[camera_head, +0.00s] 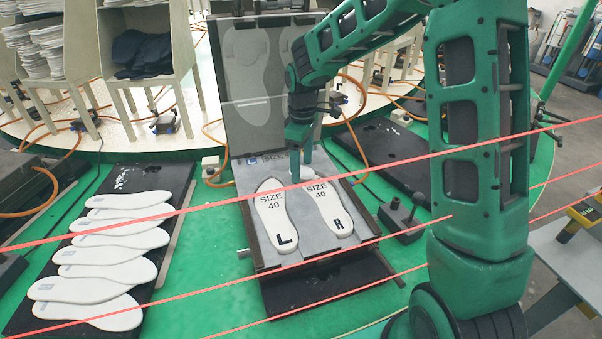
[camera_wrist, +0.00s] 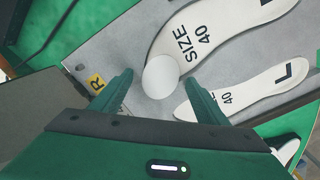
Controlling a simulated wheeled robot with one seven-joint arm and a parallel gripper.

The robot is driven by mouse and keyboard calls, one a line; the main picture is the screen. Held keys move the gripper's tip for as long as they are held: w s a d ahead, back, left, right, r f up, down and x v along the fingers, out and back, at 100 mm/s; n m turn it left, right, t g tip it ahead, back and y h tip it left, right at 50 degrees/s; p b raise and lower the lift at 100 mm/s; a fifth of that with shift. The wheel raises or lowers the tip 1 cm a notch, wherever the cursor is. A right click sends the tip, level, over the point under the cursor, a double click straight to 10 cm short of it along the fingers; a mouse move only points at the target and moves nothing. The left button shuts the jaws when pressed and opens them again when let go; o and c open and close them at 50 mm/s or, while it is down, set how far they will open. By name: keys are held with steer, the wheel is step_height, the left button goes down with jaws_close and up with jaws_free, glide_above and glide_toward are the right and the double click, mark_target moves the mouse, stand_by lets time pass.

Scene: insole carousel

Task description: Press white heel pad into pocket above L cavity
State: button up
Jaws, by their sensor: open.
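A white round heel pad (camera_wrist: 161,77) shows in the wrist view between my spread fingertips, with a gap on each side. It overlaps the end of the upper SIZE 40 insole shape; I cannot tell whether it is seated or only resting. My gripper (camera_head: 302,172) is open above the far end of the open mould (camera_head: 250,222). In the head view the L cavity shape (camera_head: 275,215) is on the left and the R shape (camera_head: 330,210) on the right. In the wrist view the L shape (camera_wrist: 250,90) lies at lower right.
The raised mould lid (camera_head: 247,75) stands behind my gripper. Several white insoles (camera_head: 105,255) lie on a dark board at left. A black lever (camera_head: 398,215) is right of the mould. Red lines cross the head view. Shelves (camera_head: 148,40) stand behind.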

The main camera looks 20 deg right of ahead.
stand_by(0.3)
steer(key=c, duration=1.1)
steer(key=shift+r, duration=0.1)
